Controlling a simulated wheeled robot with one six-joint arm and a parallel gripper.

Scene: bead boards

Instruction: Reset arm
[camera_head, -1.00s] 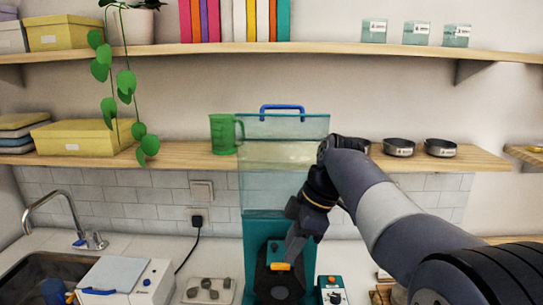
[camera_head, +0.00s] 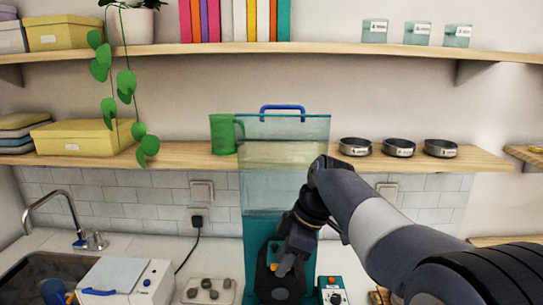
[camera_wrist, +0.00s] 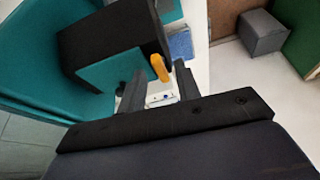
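My gripper (camera_head: 288,258) is in front of the teal dispenser (camera_head: 258,228), near its black spout part. In the wrist view, its two dark fingers (camera_wrist: 158,90) are apart with nothing held between them. An orange lever (camera_wrist: 158,67) on the dispenser shows just beyond the gap between the fingers; I cannot tell whether they touch it. In the head view, my gripper partly hides this lever. The dispenser has a clear upper tank with a pale layer inside and a blue handle on top.
A green mug (camera_head: 222,134) stands on the lower shelf left of the tank, and three dark bowls (camera_head: 398,148) stand to its right. A teal box with a knob (camera_head: 331,291), a tray of stones (camera_head: 208,291) and a white machine (camera_head: 122,279) flank the dispenser on the counter.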

